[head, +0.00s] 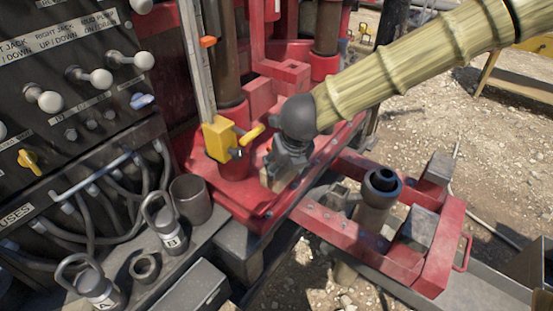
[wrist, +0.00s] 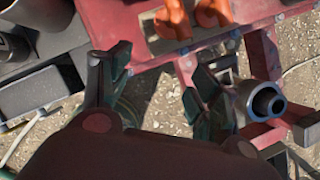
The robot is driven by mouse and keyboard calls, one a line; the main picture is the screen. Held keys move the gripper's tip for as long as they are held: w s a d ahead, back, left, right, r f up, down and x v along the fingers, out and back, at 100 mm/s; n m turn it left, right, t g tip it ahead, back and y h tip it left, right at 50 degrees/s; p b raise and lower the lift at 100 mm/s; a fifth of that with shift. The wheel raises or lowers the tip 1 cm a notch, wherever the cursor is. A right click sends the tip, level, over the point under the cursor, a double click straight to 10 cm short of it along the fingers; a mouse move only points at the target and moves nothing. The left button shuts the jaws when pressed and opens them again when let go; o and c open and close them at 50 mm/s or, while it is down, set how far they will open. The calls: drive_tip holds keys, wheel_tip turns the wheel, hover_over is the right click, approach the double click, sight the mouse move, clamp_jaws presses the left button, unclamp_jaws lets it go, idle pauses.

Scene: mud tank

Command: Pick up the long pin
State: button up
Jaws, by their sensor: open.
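Two metal pins with ring handles stand at the lower left of the head view, one tagged B (head: 168,232) and one tagged A (head: 97,287). Their lower parts are hidden, so I cannot tell which is the long pin. My gripper (head: 284,170) is over the red frame, to the right of both pins and apart from them. In the wrist view my gripper (wrist: 157,82) has its fingers spread, with nothing held between them. Neither pin is clearly recognizable in the wrist view.
A lever panel (head: 75,75) stands at left. A dark open cup (head: 190,200) and a ring (head: 145,267) are near the pins. A yellow valve (head: 217,138) rises left of my gripper. A pipe socket (head: 377,195) stands right. Two orange parts (wrist: 172,20) show in the wrist view.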

drive_tip(key=shift+w+a+p, duration=0.2)
drive_tip(key=shift+w+a, duration=0.1)
drive_tip(key=shift+w, duration=0.55)
drive_tip(key=shift+w+a+p, duration=0.15)
drive_tip(key=shift+w+a, duration=0.1)
drive_tip(key=shift+w, duration=0.6)
drive_tip(key=shift+w+a+p, duration=0.2)
drive_tip(key=shift+w+a, duration=0.1)
drive_tip(key=shift+w, duration=0.55)
drive_tip(key=x, duration=0.5)
drive_tip(key=c, duration=1.2)
